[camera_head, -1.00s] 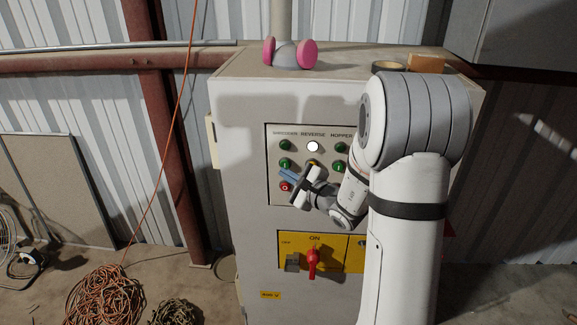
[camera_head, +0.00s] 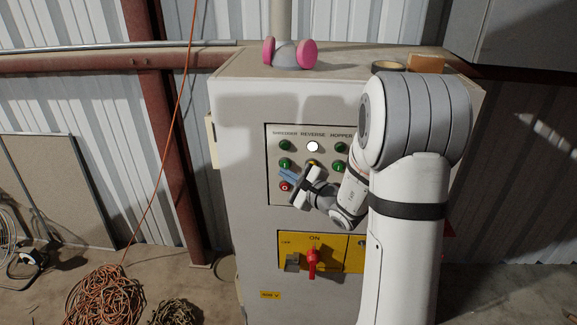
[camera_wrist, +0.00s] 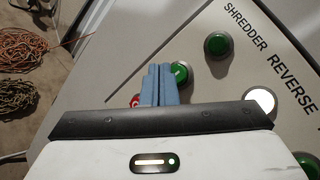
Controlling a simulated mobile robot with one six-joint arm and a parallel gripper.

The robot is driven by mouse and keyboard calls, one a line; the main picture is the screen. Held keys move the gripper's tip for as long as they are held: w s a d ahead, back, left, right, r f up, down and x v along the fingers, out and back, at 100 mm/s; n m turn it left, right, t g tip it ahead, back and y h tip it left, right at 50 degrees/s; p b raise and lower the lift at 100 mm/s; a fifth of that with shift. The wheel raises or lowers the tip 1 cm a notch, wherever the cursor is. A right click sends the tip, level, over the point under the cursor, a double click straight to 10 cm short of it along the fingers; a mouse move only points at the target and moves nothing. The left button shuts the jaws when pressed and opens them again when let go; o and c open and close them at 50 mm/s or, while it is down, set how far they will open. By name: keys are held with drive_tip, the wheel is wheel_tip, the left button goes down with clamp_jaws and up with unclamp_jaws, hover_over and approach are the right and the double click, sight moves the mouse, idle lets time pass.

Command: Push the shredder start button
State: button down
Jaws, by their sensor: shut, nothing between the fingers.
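The control panel (camera_head: 272,187) is on the front of a grey cabinet. Its left column, labelled SHREDDER, has a green lamp or button (camera_head: 285,146) at the top, a second green button (camera_head: 284,163) marked with a white bar below it, and a red button (camera_head: 285,186) at the bottom. My gripper (camera_head: 284,172) is shut and empty, its blue fingers together. In the wrist view the fingertips (camera_wrist: 160,68) overlap the left edge of the marked green button (camera_wrist: 182,74). Contact cannot be told. The red button (camera_wrist: 135,101) is partly hidden behind the fingers.
A white lit button (camera_head: 313,147) under REVERSE and green HOPPER buttons (camera_head: 341,147) sit to the right. A red switch handle (camera_head: 312,262) on a yellow plate is below. Pink-and-grey earmuffs or a respirator (camera_head: 290,52) lie on the cabinet. Coiled cable (camera_head: 105,297) lies on the floor.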

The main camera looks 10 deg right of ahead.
drive_tip(key=shift+w, duration=0.15)
drive_tip(key=shift+w+d+b, duration=0.15)
drive_tip(key=shift+w+b, duration=0.25)
drive_tip(key=shift+b, duration=0.05)
drive_tip(key=shift+w+d+b, duration=0.15)
drive_tip(key=shift+w+b, duration=0.2)
drive_tip(key=shift+w, duration=0.05)
idle(0.6)
idle(0.3)
drive_tip(key=shift+s+a+b, duration=0.3)
drive_tip(key=shift+s+b, duration=0.3)
drive_tip(key=shift+s, duration=0.2)
drive_tip(key=s, duration=0.1)
drive_tip(key=s+a+b, duration=0.1)
drive_tip(key=s, duration=0.1)
drive_tip(key=s+b, duration=0.1)
drive_tip(key=shift+s+a, duration=0.25)
drive_tip(key=shift+s, duration=0.15)
